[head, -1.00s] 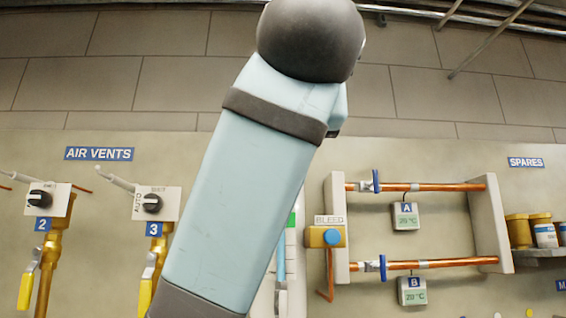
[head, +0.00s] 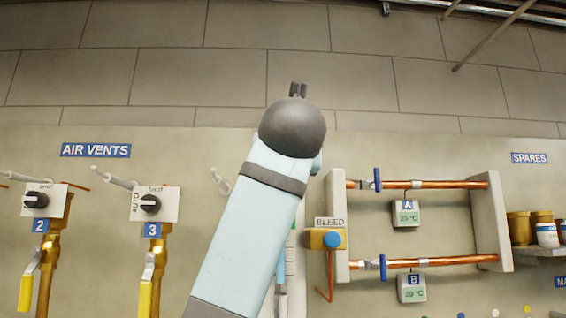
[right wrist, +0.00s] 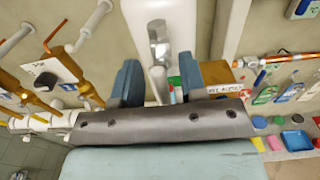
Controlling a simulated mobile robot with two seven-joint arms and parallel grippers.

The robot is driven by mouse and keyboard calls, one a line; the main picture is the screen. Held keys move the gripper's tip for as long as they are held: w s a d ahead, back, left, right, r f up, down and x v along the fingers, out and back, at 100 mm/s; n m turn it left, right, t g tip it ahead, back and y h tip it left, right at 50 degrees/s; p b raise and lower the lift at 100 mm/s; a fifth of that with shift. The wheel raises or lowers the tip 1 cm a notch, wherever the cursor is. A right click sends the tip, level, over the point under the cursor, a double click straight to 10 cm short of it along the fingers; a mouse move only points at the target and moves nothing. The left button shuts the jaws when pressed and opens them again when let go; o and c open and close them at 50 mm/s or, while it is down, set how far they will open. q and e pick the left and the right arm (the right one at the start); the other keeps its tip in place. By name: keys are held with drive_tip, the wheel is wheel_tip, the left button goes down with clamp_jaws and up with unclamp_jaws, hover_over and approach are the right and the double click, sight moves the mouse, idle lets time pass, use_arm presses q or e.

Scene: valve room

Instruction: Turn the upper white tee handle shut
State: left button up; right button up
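In the right wrist view, my right gripper (right wrist: 160,78) is open, its two slate-blue fingers well apart. A white and grey tee-like handle (right wrist: 159,42) lies ahead, and its pale stem shows between the fingers. I cannot tell whether a finger touches it. In the head view, a pale blue arm link of mine with a dark round joint stands in front of the wall's middle and hides part of it. A pale curved fitting (head: 222,182) shows left of the link; I cannot tell whether it is the same handle. My left gripper does not show.
Air vent valves with knob plates (head: 151,204) and yellow levers (head: 145,297) are on the left. An orange bleed box (head: 325,239) and copper pipes (head: 440,185) with blue valves are on the right. Coloured trays (right wrist: 296,140) lie low right in the right wrist view.

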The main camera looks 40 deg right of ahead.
clamp_jaws()
drive_tip(key=shift+m, duration=0.3)
drive_tip(key=m+b, duration=0.2)
drive_tip(key=m, duration=0.1)
drive_tip(key=shift+s+d+f+m, duration=0.15)
drive_tip(key=shift+d+m, duration=0.05)
drive_tip(key=shift+m, duration=0.1)
drive_tip(key=m+b, duration=0.1)
drive_tip(key=m, duration=0.3)
drive_tip(key=m+b, duration=0.2)
drive_tip(key=m, duration=0.3)
drive_tip(key=f+m+b, duration=0.1)
drive_tip(key=m+b, duration=0.1)
drive_tip(key=m, duration=0.2)
drive_tip(key=shift+s+d+m, duration=0.25)
drive_tip(key=shift+d+m, duration=0.15)
